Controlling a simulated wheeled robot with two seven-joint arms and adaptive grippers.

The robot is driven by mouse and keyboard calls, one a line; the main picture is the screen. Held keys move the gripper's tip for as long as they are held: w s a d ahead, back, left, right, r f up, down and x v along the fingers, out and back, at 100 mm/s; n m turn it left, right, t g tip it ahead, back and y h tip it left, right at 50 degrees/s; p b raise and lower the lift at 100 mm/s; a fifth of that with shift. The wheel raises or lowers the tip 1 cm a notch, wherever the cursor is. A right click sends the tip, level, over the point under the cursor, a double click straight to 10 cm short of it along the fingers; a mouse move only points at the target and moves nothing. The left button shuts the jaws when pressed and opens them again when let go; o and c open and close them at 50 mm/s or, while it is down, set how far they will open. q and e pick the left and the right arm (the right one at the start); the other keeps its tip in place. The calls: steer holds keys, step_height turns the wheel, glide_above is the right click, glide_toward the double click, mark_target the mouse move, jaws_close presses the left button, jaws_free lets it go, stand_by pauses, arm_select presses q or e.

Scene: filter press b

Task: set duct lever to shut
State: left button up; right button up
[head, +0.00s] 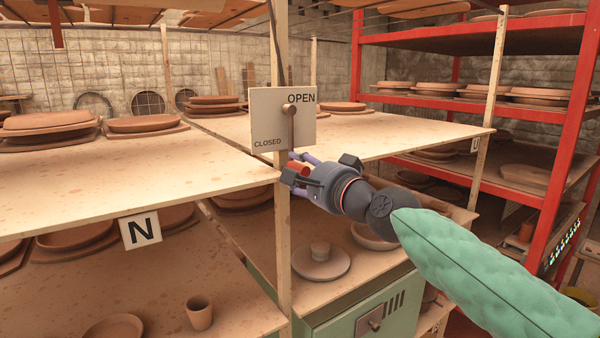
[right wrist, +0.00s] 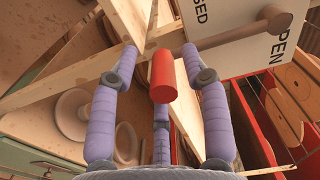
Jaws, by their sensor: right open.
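The duct lever (head: 289,130) is a brown rod hanging about straight down from its round pivot on a pale plate (head: 268,130). The plate reads OPEN at upper right and CLOSED at lower left. A red grip (head: 305,169) is at the lever's lower end. My right gripper (head: 298,172) is open at this grip. In the right wrist view the red grip (right wrist: 162,78) stands between the spread purple fingers (right wrist: 160,55), with gaps visible at both sides. The pivot knob (right wrist: 275,18) is at upper right there. My left gripper is not in view.
The plate is mounted on a wooden post (head: 283,240) between shelves (head: 120,180) holding clay plates. A red rack (head: 440,40) stands at right. A green cabinet (head: 365,310) is below, with a lidded clay piece (head: 320,262) above it. An N sign (head: 140,230) hangs on a shelf edge.

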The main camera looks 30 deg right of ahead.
steer(key=s, duration=1.2)
steer(key=shift+d, duration=0.4)
